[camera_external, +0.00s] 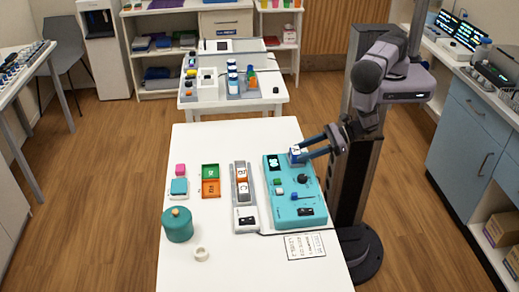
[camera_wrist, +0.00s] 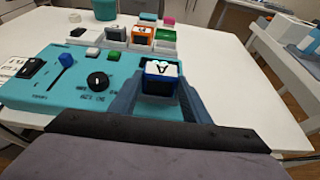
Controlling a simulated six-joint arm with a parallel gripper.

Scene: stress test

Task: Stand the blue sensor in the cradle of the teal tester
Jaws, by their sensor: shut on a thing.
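The teal tester (camera_external: 286,214) lies on the white table, with a knob, buttons, a blue slider and dark panels on its top. My gripper (camera_external: 302,154) is at the tester's far right corner. In the wrist view the sensor (camera_wrist: 161,77) is between my two fingers (camera_wrist: 158,88), looking roughly upright, beside the knob (camera_wrist: 97,81). The cradle is hidden by the sensor and fingers, and I cannot tell whether the sensor touches it.
A grey rack (camera_external: 241,205) with lettered blocks stands left of the tester. A printed card (camera_external: 305,246) lies in front. The table's far end is clear.

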